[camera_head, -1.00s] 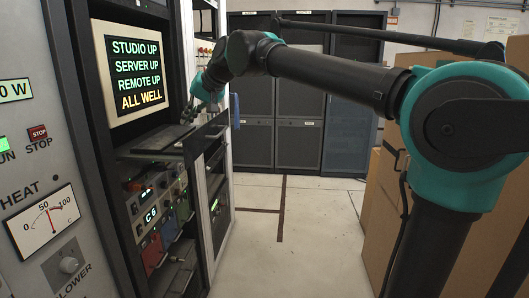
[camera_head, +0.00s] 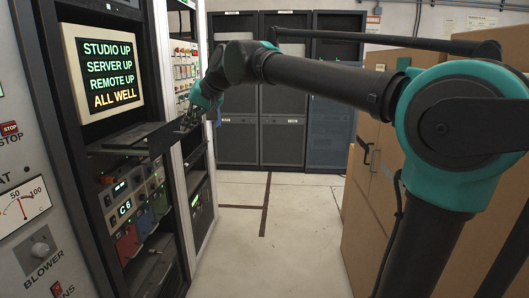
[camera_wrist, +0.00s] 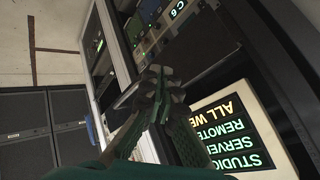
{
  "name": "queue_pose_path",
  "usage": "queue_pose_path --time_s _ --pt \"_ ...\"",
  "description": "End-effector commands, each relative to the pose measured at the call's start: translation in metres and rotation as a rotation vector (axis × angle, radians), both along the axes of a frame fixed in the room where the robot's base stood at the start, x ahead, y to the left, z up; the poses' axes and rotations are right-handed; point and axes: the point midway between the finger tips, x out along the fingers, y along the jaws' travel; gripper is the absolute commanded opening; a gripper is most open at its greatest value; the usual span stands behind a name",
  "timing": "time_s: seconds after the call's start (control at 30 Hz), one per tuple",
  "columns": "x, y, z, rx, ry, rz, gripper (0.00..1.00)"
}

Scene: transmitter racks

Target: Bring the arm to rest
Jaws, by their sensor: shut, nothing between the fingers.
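My arm reaches from the right across the aisle toward the left-hand racks. Its end, my gripper (camera_head: 190,118), is by the right end of the dark pull-out shelf (camera_head: 130,139) below the lit screen (camera_head: 103,72). In the wrist view my gripper (camera_wrist: 157,75) shows its fingers together with nothing held. Behind it there are the shelf and rack front, and the screen (camera_wrist: 226,128) shows rotated. I cannot tell whether the fingertips touch the shelf edge.
A rack with modules (camera_head: 130,210) stands at the left, beside a grey panel with a heat meter (camera_head: 22,208). Dark cabinets (camera_head: 285,140) line the back. Cardboard boxes (camera_head: 372,190) stand at the right. The aisle floor (camera_head: 270,250) between is clear.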

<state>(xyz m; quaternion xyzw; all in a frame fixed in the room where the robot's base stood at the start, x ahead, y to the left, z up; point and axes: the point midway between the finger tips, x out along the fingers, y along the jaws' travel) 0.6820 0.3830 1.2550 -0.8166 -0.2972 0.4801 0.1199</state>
Motion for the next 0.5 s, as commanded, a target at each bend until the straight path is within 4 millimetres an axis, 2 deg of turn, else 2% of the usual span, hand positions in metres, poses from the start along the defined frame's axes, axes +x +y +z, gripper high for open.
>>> queue_pose_path --time_s 0.27,0.37,0.5 --pt "0.012 -0.047 -0.046 -0.054 -0.007 -0.039 0.00" --pt "0.015 -0.072 -0.070 -0.085 -0.009 -0.058 0.00" --pt "0.016 -0.119 -0.115 -0.139 -0.009 -0.095 0.00"
